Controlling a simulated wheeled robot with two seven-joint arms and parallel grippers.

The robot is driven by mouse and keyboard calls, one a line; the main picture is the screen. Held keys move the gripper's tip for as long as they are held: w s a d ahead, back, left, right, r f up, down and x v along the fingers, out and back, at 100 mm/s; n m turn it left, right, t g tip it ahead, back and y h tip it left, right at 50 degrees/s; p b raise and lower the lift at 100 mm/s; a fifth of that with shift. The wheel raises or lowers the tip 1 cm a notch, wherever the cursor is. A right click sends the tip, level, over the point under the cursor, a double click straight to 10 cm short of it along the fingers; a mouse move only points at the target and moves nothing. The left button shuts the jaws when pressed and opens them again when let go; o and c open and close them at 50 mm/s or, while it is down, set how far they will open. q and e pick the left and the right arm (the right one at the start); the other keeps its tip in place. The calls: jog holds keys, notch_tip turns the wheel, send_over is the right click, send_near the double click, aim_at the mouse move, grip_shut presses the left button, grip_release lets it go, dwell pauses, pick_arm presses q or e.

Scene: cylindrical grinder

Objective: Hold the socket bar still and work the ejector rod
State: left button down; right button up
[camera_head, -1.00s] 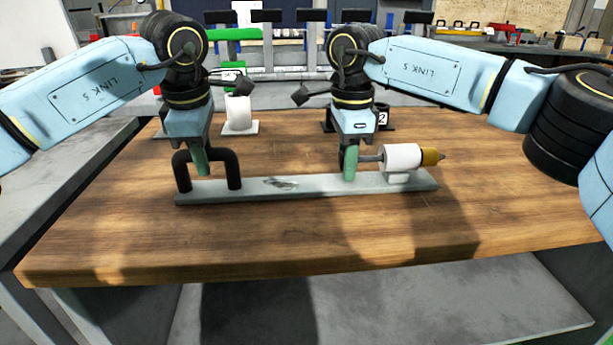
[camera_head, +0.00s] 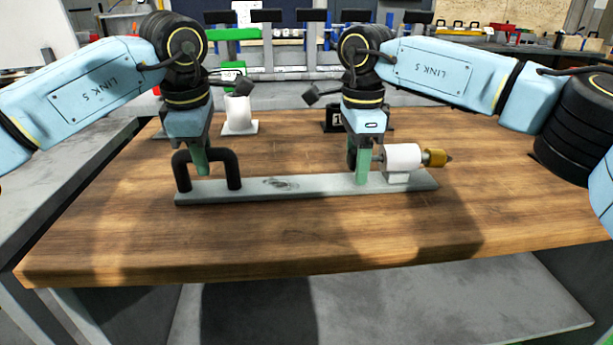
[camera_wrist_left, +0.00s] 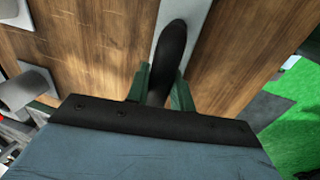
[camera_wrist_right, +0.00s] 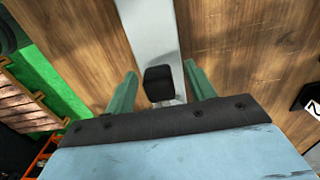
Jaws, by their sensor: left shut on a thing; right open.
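The grey socket bar (camera_head: 270,187) lies across the wooden table. My left gripper (camera_head: 203,170) is shut on the black arched handle (camera_head: 234,168) at its left end; the left wrist view shows the handle (camera_wrist_left: 172,50) between the green fingers (camera_wrist_left: 160,88). A white socket (camera_head: 402,157) stands on the bar's right end. A gold tip piece (camera_head: 435,157) sticks out of its right side. My right gripper (camera_head: 363,178) is open just left of the socket. The ejector rod's black knob (camera_wrist_right: 158,82) lies between its fingers in the right wrist view. The rod is mostly hidden.
A white cup-like part (camera_head: 239,115) on a plate stands behind the left gripper. A black numbered holder (camera_head: 335,118) stands behind the right gripper. The table (camera_head: 300,240) is clear in front of the bar and to its right.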

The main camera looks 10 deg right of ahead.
jog(key=shift+r, duration=4)
pick_arm(q)
jog(key=c, duration=1.1)
grip_release()
jog(key=shift+c, duration=0.2)
notch_tip(320, 180, up, 12)
jog(key=s, duration=0.2)
jog(key=shift+s, duration=0.2)
jog(key=shift+f, duration=0.1)
